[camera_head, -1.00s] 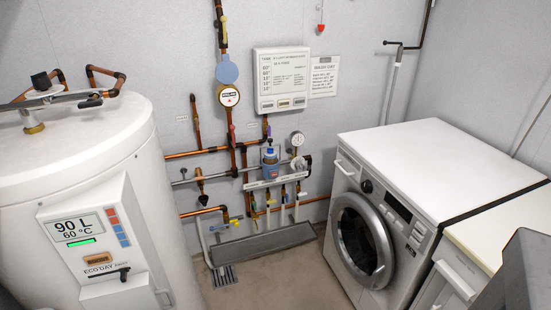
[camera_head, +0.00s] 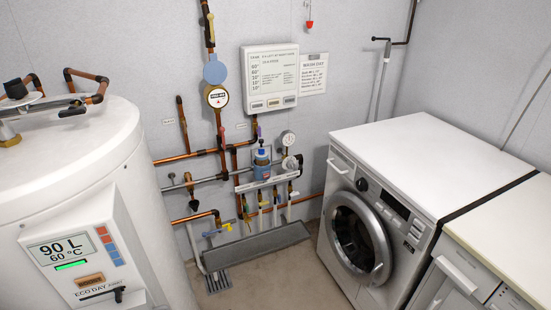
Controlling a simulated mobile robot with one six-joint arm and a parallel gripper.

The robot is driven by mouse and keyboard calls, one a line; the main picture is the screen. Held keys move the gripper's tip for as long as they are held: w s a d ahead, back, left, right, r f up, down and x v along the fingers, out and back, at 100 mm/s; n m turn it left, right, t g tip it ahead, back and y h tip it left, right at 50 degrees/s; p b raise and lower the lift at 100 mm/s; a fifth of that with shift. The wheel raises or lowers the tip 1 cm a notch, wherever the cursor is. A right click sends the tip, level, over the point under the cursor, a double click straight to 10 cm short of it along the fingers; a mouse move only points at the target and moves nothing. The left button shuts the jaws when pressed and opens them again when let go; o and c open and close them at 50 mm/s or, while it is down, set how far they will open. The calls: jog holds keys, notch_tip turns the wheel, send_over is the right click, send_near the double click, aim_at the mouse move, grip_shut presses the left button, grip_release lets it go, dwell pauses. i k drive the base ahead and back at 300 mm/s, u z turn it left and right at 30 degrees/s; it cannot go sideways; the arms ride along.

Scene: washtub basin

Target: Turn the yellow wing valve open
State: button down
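A small yellow part (camera_head: 228,227) shows at the low tap by the back wall, beside a blue handle (camera_head: 210,233), under a copper pipe end. Another yellow part (camera_head: 207,19) sits on the upright pipe near the top of the picture. Both are too small to tell for sure which is the wing valve, or how its wings are turned. My gripper is not in view, and nothing touches either yellow part.
A white boiler (camera_head: 75,150) stands at the left and a washing machine (camera_head: 410,175) at the right. A grey floor trough (camera_head: 258,245) lies below the pipes. Bare floor (camera_head: 275,280) shows between them. A white control box (camera_head: 270,78) hangs above.

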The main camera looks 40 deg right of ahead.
aim_at(263, 202)
jog(key=z, duration=0.75)
jog(key=k, duration=0.95)
jog(key=i, duration=0.8)
jog(key=z, duration=0.05)
